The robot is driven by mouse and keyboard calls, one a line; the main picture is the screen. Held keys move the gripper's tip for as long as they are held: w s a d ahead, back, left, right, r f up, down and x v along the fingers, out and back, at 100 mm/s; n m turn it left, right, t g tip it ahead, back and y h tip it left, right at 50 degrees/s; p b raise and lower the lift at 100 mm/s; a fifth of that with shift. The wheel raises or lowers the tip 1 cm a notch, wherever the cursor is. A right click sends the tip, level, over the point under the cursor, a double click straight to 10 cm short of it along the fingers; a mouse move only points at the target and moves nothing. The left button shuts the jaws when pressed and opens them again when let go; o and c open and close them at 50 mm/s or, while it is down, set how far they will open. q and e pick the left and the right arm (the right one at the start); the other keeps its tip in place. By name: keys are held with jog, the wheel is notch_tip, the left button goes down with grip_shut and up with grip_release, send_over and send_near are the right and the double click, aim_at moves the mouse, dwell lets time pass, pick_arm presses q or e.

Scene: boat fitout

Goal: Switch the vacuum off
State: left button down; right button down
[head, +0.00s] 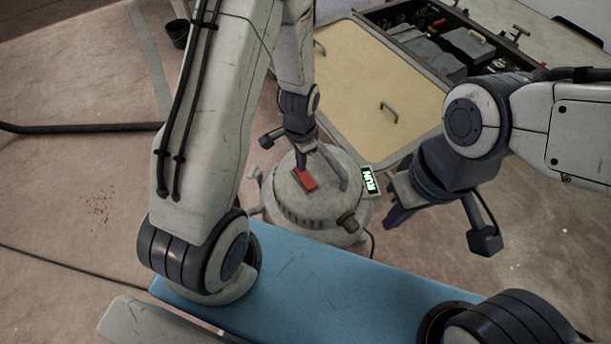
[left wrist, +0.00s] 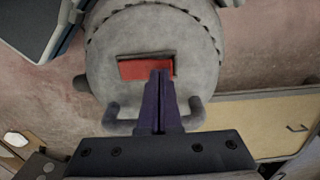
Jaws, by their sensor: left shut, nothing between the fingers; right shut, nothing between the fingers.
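The vacuum (head: 312,212) is a grey, round-topped canister standing on the floor in front of my blue base. A red rocker switch (head: 305,180) is set in its lid, and a small sign beside it (head: 369,180) reads "RUN". My left gripper (head: 302,166) is shut and empty, its fingertips at the switch. In the left wrist view the purple fingertips (left wrist: 160,74) overlap the lower right edge of the red switch (left wrist: 142,69); I cannot tell whether they touch it. My right gripper (head: 392,222) is shut and empty, right of the vacuum.
A cabinet with a tan panel (head: 370,95) and handle stands behind the vacuum. An open drawer or tray (head: 440,40) of tools is at the back right. A dark bucket (head: 177,33) and a dark hose (head: 80,128) are on the left floor, which is mostly clear.

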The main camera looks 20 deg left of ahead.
pick_arm(q)
jog(key=shift+f+b, duration=0.4)
jog(key=shift+f, duration=0.2)
jog(key=shift+r, duration=0.1)
notch_tip(320, 180, up, 7)
jog(key=p, duration=0.7)
dwell(0.4)
